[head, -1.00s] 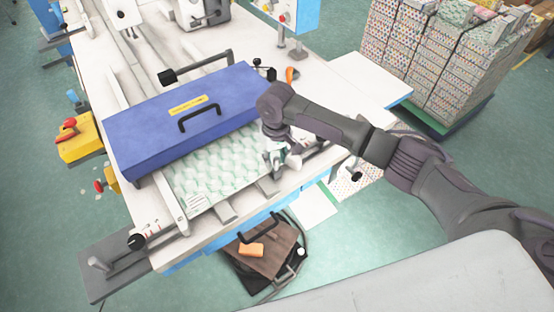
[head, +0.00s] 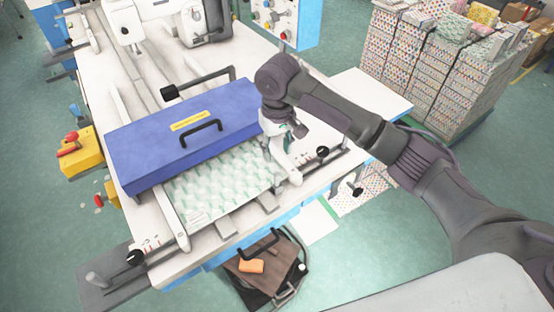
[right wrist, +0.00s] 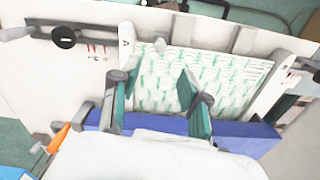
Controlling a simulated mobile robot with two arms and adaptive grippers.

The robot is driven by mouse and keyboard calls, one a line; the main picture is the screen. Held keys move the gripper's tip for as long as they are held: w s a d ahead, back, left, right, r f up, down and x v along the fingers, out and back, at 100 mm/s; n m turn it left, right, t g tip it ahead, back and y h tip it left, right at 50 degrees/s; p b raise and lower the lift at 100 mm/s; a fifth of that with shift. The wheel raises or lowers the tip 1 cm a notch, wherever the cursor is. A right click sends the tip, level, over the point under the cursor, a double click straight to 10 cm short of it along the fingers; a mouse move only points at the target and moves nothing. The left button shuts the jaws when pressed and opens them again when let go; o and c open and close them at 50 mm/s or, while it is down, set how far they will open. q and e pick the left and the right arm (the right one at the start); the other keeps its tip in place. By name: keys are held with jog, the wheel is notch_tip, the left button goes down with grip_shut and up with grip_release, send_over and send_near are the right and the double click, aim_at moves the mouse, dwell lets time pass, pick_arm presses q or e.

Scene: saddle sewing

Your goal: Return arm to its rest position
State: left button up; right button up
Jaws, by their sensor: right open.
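My right arm comes in from the right in the head view, and its gripper (head: 283,174) hangs over the right end of the patterned green-and-white fabric (head: 222,184). In the right wrist view the gripper (right wrist: 158,100) has its two fingers spread apart with nothing between them. The fabric (right wrist: 200,80) lies below and beyond the fingers. The blue cover (head: 182,135) with a black handle (head: 200,139) lies across the far part of the fabric. My left gripper is not in view.
The white machine table (head: 102,72) carries a sewing head (head: 195,25) at the back. A control box (head: 283,20) stands at the upper right. Stacked patterned fabric (head: 425,75) stands on the right. A yellow box (head: 80,155) is at the left. A stool (head: 262,268) stands in front.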

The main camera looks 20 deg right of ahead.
jog(key=shift+r, duration=0.5)
